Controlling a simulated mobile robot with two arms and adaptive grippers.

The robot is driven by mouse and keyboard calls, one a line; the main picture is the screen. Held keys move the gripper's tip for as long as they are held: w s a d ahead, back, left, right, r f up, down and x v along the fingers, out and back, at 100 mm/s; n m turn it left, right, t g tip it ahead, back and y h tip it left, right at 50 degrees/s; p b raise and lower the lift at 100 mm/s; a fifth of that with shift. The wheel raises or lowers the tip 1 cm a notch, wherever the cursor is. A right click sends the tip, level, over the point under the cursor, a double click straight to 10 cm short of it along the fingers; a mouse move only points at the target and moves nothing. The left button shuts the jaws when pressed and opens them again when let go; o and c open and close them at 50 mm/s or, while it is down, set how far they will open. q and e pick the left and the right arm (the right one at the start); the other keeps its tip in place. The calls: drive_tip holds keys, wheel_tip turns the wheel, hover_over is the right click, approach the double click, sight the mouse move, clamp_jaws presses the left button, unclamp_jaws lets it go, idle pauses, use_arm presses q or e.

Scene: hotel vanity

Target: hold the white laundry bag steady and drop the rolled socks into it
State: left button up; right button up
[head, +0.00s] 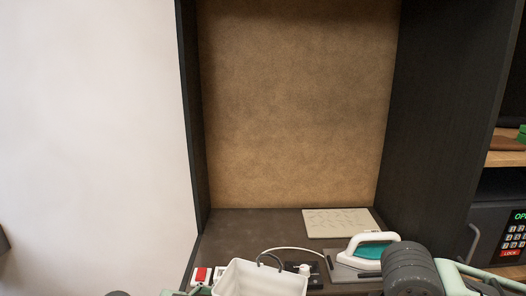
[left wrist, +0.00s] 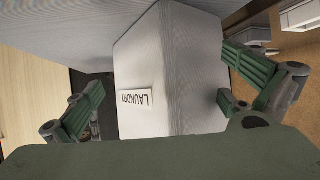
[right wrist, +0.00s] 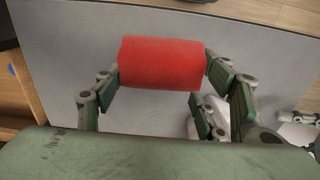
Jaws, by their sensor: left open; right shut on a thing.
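The white laundry bag (head: 262,281) stands at the bottom edge of the head view, open at the top, with a grey loop at its rim. In the left wrist view the bag (left wrist: 170,65) shows its LAUNDRY label. My left gripper (left wrist: 160,82) is open, with its fingers on either side of the bag and gaps visible beside it. The red rolled socks (right wrist: 161,63) lie crosswise between the fingers of my right gripper (right wrist: 162,72), which is shut on them. The socks and both gripper tips are not clearly visible in the head view.
A white and teal iron (head: 368,252) stands on the counter right of the bag, with a cream sheet (head: 338,222) behind it. A red and white item (head: 202,275) lies left of the bag. Dark panels flank the alcove; a keypad safe (head: 514,232) is at right. The counter's back left is clear.

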use_arm(q)
drive_tip(key=shift+d+f+b, duration=0.3)
drive_tip(key=shift+d+f, duration=0.1)
drive_tip(key=shift+f, duration=0.05)
use_arm(e)
drive_tip(key=shift+s+a+f, duration=0.1)
drive_tip(key=shift+a+f, duration=0.1)
drive_tip(key=shift+a, duration=0.25)
use_arm(q)
drive_tip(key=b+x, duration=0.2)
drive_tip(key=x, duration=0.4)
drive_tip(key=shift+w+d+f, duration=0.1)
drive_tip(key=shift+d+f, duration=0.05)
use_arm(e)
drive_tip(key=f, duration=0.2)
drive_tip(key=shift+d+f, duration=0.25)
drive_tip(key=shift+f, duration=0.05)
use_arm(q)
drive_tip(key=shift+b+x, duration=0.65)
drive_tip(key=shift+x, duration=0.1)
use_arm(e)
drive_tip(key=shift+a+f, duration=0.15)
drive_tip(key=shift+f, duration=0.25)
use_arm(q)
drive_tip(key=shift+w+d, duration=0.15)
drive_tip(key=shift+d, duration=0.1)
